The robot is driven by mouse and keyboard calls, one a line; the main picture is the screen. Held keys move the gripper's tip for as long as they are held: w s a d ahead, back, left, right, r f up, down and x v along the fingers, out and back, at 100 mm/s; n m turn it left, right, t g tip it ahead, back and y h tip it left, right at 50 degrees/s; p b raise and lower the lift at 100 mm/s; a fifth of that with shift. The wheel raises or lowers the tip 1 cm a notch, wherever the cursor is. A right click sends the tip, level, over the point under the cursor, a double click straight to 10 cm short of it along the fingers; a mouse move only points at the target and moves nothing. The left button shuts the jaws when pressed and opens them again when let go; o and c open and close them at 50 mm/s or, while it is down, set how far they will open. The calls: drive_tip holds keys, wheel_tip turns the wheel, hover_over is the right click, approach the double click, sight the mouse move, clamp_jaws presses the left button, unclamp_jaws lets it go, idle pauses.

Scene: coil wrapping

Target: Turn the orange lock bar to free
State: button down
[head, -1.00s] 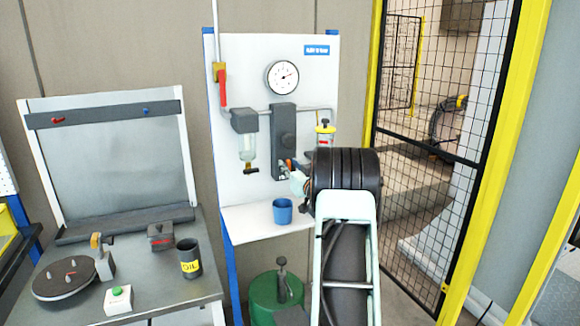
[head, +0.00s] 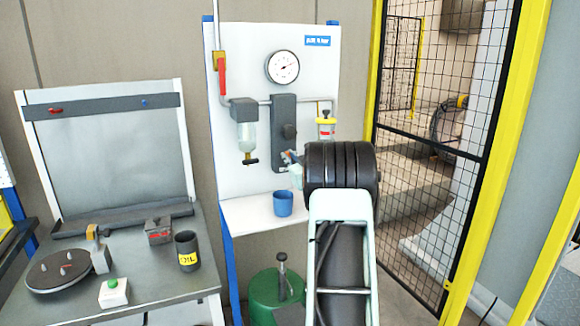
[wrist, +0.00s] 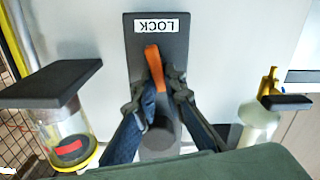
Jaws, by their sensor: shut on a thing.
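The orange lock bar (wrist: 154,66) shows in the wrist view on a dark grey block (wrist: 134,48) with a white LOCK label (wrist: 162,25). The bar leans slightly, its free end toward the label. My gripper (wrist: 164,84) is shut on the bar, with dark fingers on both sides of it. A round grey boss (wrist: 160,138) lies behind the fingers. In the head view the dark block (head: 284,115) is on the white panel, and my gripper (head: 291,158) is at its lower end. My arm hides part of this area, and the bar is barely visible there.
A gauge (head: 282,67), a clear filter bowl (head: 246,137) and a yellow-capped cylinder (head: 326,124) surround the block. A blue cup (head: 283,203) stands on the shelf below. A bench (head: 140,280) is at left, a mesh fence (head: 430,120) at right.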

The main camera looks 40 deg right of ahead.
drive_tip(key=shift+w+a+f+n+b, duration=0.15)
drive_tip(key=shift+f+n+b, duration=0.1)
drive_tip(key=shift+n+b, duration=2.25)
drive_tip(key=shift+s+a+f+n+b, duration=0.1)
drive_tip(key=shift+a+f+n+b, duration=0.1)
drive_tip(key=shift+n+b, duration=2.25)
drive_tip(key=shift+w+a+f+n+b, duration=0.15)
drive_tip(key=shift+f+n+b, duration=0.1)
drive_tip(key=shift+n+b, duration=2.25)
drive_tip(key=shift+s, duration=0.1)
drive_tip(key=c, duration=2)
unclamp_jaws()
drive_tip(key=v, duration=1.2)
